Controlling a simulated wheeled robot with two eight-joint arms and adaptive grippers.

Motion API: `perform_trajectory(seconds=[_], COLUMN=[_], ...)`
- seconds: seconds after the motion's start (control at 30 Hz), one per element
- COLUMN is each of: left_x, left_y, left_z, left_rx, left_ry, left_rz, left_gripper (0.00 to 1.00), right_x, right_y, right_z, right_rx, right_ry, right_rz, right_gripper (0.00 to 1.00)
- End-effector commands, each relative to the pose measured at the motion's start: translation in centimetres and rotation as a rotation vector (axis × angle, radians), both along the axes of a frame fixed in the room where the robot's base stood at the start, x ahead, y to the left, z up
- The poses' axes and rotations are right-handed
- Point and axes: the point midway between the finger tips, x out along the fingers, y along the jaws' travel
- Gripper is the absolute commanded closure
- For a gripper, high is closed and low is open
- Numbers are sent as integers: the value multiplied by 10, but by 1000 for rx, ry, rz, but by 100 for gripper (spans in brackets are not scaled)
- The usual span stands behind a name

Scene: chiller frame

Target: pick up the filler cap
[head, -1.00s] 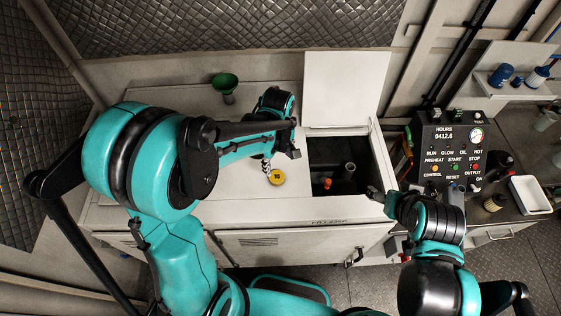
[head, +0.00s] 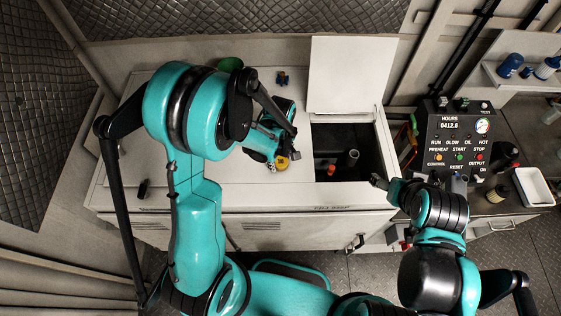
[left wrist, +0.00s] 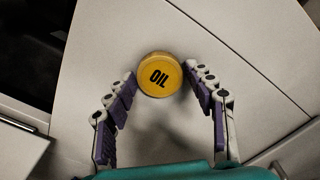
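The filler cap (head: 281,163) is a round yellow cap on the pale cabinet top, left of the open bay. In the left wrist view the cap (left wrist: 160,75) shows the black word OIL on its face. My left gripper (head: 287,155) is over the cap. Its two purple-padded fingers (left wrist: 160,72) are spread, with their tips on either side of the cap. I cannot tell whether either tip touches it. My right gripper (head: 378,182) is near the front right corner of the bay, away from the cap. Its fingers are too small to read.
The open bay (head: 320,135) has a raised white lid (head: 350,75) behind it. A dark control panel (head: 457,140) stands at the right. A green funnel (head: 231,64) is partly hidden behind my left arm.

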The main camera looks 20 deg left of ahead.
Motion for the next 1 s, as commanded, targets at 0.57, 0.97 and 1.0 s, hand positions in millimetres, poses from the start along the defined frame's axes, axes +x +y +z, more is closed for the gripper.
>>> perform_trajectory(seconds=[0.57,0.97,1.0], left_x=[0,-22,-28], left_y=[0,-29,-36], left_z=[6,62,67], left_rx=[0,0,0], left_ry=[0,0,0], left_rz=[0,-7,-6], left_gripper=[74,74,74], right_x=[0,0,0], right_y=[0,0,0], right_z=[0,0,0], right_rx=[0,0,0], right_ry=[0,0,0], right_rz=[0,0,0], right_gripper=[29,29,29])
